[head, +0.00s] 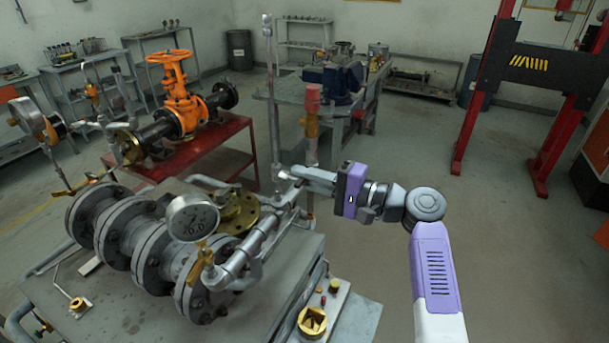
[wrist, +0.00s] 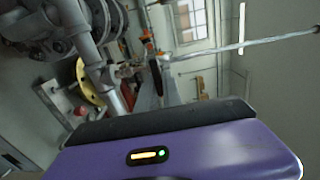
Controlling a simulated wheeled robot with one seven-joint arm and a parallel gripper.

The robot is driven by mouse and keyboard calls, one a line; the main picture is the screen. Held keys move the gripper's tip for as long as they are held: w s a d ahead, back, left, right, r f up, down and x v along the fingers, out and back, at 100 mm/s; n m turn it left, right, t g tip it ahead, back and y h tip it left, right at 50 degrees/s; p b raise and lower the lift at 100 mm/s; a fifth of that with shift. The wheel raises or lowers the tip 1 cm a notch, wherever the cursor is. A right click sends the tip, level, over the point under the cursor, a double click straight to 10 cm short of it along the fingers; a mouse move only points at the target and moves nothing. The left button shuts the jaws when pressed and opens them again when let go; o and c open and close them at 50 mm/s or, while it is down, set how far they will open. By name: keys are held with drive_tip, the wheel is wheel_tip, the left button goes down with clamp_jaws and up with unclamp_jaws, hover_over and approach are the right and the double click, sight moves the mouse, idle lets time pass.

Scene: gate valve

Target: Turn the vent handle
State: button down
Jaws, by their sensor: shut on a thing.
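My gripper (head: 286,173) reaches in from the right in the head view, with its fingers shut at the grey pipe fitting (head: 279,186). This fitting stands by the foot of a thin upright pipe (head: 269,90). The fingers are shut on a small part there, which I take to be the vent handle; the fingers mostly hide it and its angle cannot be told. In the wrist view my purple gripper housing (wrist: 190,150) fills the bottom, and the thin pipe (wrist: 235,46) runs off to the right.
A round gauge (head: 193,218) and several grey flanges (head: 125,228) stand on the near bench at left. A brass fitting (head: 312,321) lies at its front right. Behind are an orange gate valve (head: 178,95) and a blue vise (head: 340,78). The floor (head: 500,240) at right is clear.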

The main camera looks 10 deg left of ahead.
drive_tip(key=shift+d, duration=0.1)
drive_tip(key=c, duration=1.5)
unclamp_jaws()
drive_tip(key=b+v, duration=0.2)
drive_tip(key=v, duration=0.5)
drive_tip(key=shift+s+d, duration=0.15)
drive_tip(key=shift+d, duration=0.2)
